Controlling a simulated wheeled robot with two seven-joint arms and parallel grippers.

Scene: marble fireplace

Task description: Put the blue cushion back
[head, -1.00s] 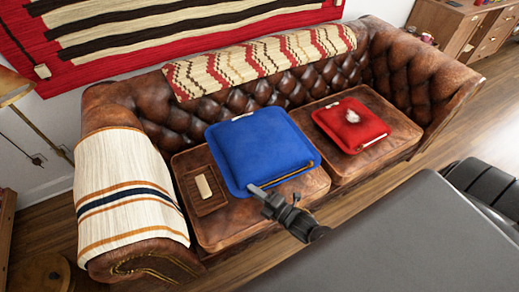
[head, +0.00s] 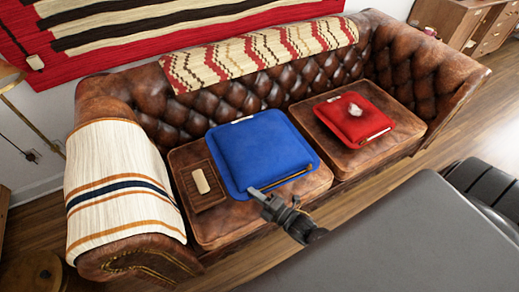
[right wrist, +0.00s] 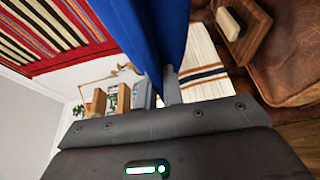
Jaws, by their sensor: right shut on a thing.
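The blue cushion (head: 262,152) lies over the left seat of the brown leather sofa, near the seat's front and flat or nearly flat; I cannot tell whether it touches the seat. My right gripper (head: 258,193) is at the cushion's front edge, near its left front corner. In the right wrist view the fingers (right wrist: 158,92) are shut on the edge of the blue cushion (right wrist: 145,35), which fills the upper middle. My left gripper is not in view.
A dark wooden tray (head: 186,194) with a pale block stands left of the cushion. A red cushion (head: 355,118) with a whitish object on it lies on the right seat. A striped throw (head: 110,150) covers the left armrest. The sofa back (head: 235,104) rises behind.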

